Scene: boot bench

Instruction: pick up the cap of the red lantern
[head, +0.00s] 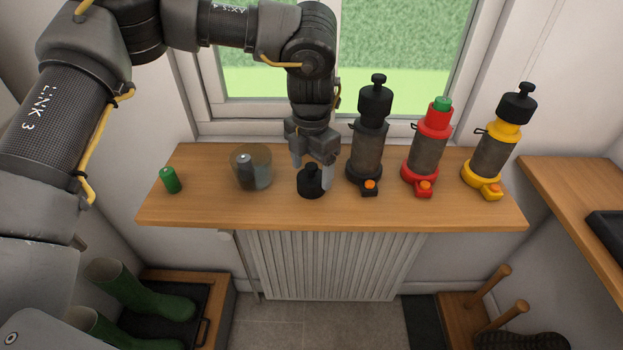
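The red lantern (426,150) stands upright on the wooden shelf, second from the right. It has no cap on, and a green cell (442,104) sticks out of its top. A loose black cap (311,184) rests on the shelf, left of the black lantern, its knob upward. My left gripper (314,164) points down right over this cap. Its fingers are apart, one on each side of the knob. I cannot tell whether they touch it. My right gripper is not in view.
The black lantern (368,151) stands close right of my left gripper. The yellow lantern (494,150) is at the right; both have black caps on. A glass jar (262,172) holding a dark cell and a green cell (171,180) stand left. The window is behind.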

